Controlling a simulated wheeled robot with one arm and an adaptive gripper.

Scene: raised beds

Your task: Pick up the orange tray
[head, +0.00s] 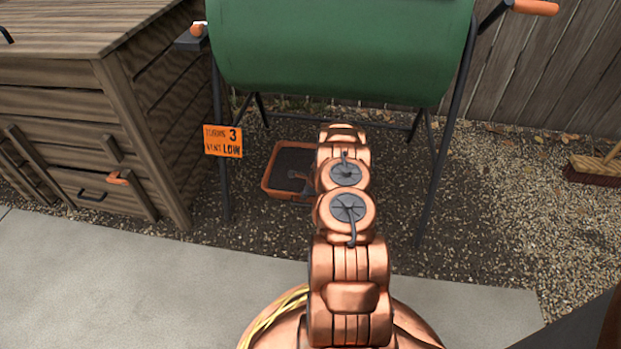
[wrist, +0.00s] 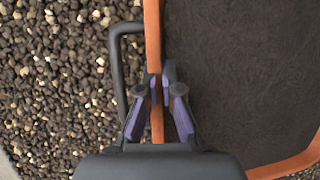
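The orange tray (head: 277,192) lies on the gravel under the green drum, and dark soil-like material fills it. My arm hides its right part in the head view. In the wrist view its orange wall (wrist: 153,30) runs between the fingers of my gripper (wrist: 161,84), one pad on each side. The pads are close together and look shut on the wall. A black handle (wrist: 117,65) stands out from the tray's side, left of the fingers. My gripper shows only partly in the head view, over the tray.
The green drum (head: 340,50) hangs above the tray on dark metal legs (head: 448,150). An orange sign (head: 223,141) is by the left leg. A wooden bin (head: 90,110) stands at left. A broom head (head: 592,172) lies at right. Concrete paving (head: 130,270) in front is clear.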

